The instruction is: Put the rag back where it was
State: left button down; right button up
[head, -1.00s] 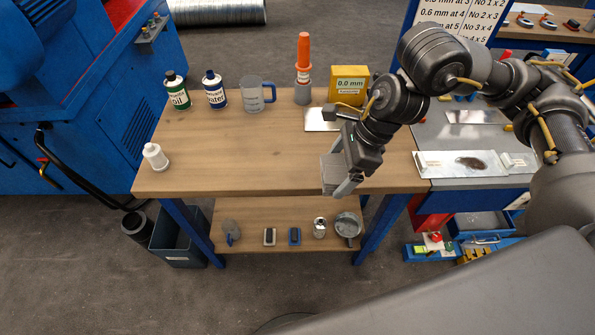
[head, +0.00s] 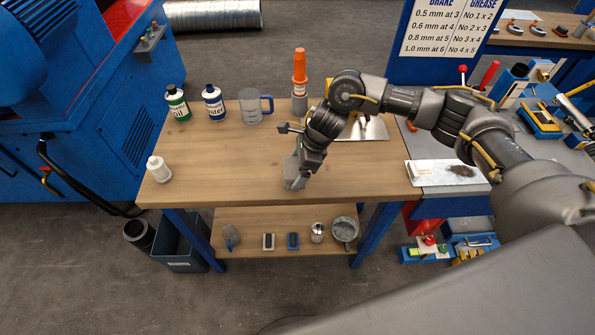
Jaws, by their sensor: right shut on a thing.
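My right gripper (head: 297,178) reaches down over the front middle of the wooden bench top (head: 225,165). It is shut on a small grey piece that looks like the rag (head: 290,171). The rag is partly hidden by the fingers, and I cannot tell whether it touches the bench top. My left gripper is out of view.
An oil bottle (head: 177,103), a water bottle (head: 214,103), a measuring jug (head: 251,107) and an orange-topped tube (head: 299,75) stand along the back. A white bottle (head: 158,169) stands at the left. The front left top is clear. Several small items lie on the lower shelf (head: 269,224).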

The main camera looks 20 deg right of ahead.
aim_at(297, 175)
jog(key=shift+w+a+f, duration=0.1)
jog(key=shift+w+f, duration=0.05)
jog(key=shift+f, duration=0.2)
notch_tip(297, 175, down, 3)
jog(key=shift+r+p, duration=0.1)
jog(key=shift+p, duration=0.35)
jog(key=shift+f+b, duration=0.25)
jog(key=shift+b, duration=0.15)
jog(key=o, duration=0.7)
jog(key=shift+r, duration=0.1)
